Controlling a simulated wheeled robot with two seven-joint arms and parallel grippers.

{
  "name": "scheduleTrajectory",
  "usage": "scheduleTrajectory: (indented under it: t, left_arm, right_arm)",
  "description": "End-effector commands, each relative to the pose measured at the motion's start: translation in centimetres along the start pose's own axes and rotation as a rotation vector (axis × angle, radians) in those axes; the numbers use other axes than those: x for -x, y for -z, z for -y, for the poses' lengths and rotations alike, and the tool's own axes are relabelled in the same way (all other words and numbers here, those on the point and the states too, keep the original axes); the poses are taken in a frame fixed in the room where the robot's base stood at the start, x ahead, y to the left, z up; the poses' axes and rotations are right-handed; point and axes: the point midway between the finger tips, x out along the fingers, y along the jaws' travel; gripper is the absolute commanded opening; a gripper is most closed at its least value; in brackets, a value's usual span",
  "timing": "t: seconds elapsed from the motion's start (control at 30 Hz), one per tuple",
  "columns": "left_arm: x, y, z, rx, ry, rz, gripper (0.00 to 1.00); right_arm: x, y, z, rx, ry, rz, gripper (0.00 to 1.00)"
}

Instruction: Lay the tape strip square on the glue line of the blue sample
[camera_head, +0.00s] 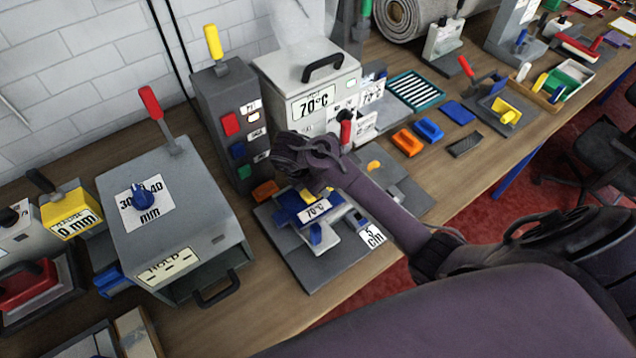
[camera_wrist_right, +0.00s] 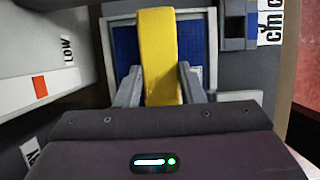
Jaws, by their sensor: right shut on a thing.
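My right gripper (camera_wrist_right: 160,76) is shut on a yellow strip (camera_wrist_right: 160,40), which I take for the tape strip. In the right wrist view the strip runs lengthwise, roughly parallel to the sides of the blue sample (camera_wrist_right: 125,48). The sample has a pale border and shows on both sides of the strip. The strip covers its middle; I see no glue line. I cannot tell whether strip and sample touch. In the head view my right gripper (camera_head: 318,186) hangs over the grey plate (camera_head: 350,258), largely hiding the sample. My left gripper is not in view.
A grey hold box (camera_head: 180,215) stands left of the plate. A button tower (camera_head: 222,120) and a 70 °C pot (camera_head: 312,90) stand behind it. Orange and blue blocks (camera_head: 407,141) lie to the right. The wooden bench front edge (camera_head: 345,307) is close.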

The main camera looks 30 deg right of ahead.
Motion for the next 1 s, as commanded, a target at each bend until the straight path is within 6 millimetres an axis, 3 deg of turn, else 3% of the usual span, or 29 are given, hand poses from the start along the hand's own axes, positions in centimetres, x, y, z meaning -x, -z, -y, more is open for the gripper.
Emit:
scheduleTrajectory:
  t: [0.57, 0.6, 0.77, 1.0]
  left_arm:
    - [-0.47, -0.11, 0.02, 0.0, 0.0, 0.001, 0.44]
    - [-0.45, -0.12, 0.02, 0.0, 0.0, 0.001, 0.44]
    - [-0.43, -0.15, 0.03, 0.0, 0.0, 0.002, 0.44]
    - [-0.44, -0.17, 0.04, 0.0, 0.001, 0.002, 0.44]
  right_arm:
    - [-1.09, 0.42, -0.02, 0.0, -0.001, 0.0, 0.14]
    - [-1.07, 0.42, -0.03, 0.0, -0.001, 0.0, 0.38]
    - [-1.05, 0.42, -0.02, 0.0, -0.001, 0.0, 0.59]
    - [-1.04, 0.44, -0.01, 0.0, 0.0, 0.0, 0.61]
